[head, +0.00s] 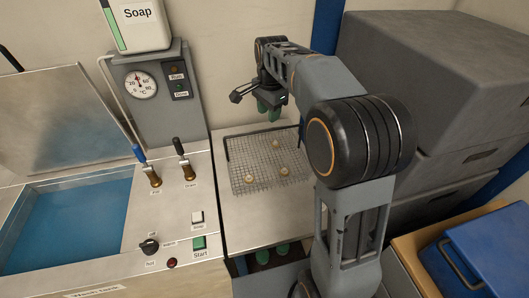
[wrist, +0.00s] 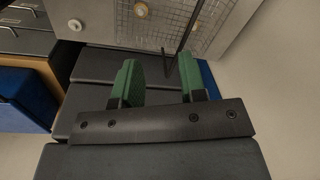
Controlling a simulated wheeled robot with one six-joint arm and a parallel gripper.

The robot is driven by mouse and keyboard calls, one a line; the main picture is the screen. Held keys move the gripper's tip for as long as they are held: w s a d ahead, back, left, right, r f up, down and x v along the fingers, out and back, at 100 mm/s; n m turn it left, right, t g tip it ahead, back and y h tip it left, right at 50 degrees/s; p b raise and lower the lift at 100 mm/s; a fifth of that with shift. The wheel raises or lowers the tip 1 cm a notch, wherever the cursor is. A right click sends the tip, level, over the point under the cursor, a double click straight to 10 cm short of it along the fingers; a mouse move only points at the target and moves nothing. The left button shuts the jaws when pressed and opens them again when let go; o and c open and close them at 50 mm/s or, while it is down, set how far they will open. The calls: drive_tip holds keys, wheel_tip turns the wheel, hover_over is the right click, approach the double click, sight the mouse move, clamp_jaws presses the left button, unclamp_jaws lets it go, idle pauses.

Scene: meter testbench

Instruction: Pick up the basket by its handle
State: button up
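The wire mesh basket (head: 262,160) sits on the pale bench top, with three small round pieces in it. Its dark handle bar (head: 250,133) runs along the back side of the basket. My gripper (head: 268,106) has green fingertips and hangs above the back of the basket, apart from the handle. In the wrist view my gripper (wrist: 160,80) is open, with nothing between its fingers. That view also shows the mesh of the basket (wrist: 175,18) at the top and a dark handle rod (wrist: 184,32) beyond the fingertips.
A blue liquid bath (head: 65,222) with a raised lid (head: 65,115) is at the left. A grey control box (head: 155,95) with a gauge stands behind two valve levers. Large grey boxes (head: 430,80) stand close on the right. A blue bin (head: 480,258) is at the lower right.

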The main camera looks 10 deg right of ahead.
drive_tip(key=w+m+p, duration=0.2)
drive_tip(key=w+m, duration=0.2)
drive_tip(key=w, duration=0.2)
drive_tip(key=m+g+p, duration=0.1)
hover_over(264, 131)
drive_tip(key=f, duration=0.8)
drive_tip(key=shift+w+f, duration=0.2)
drive_tip(key=shift+d+f+p, duration=0.1)
drive_tip(key=shift+f+p, duration=1.1)
drive_tip(key=shift+f, duration=1.5)
clamp_jaws()
drive_tip(key=shift+r, duration=0.1)
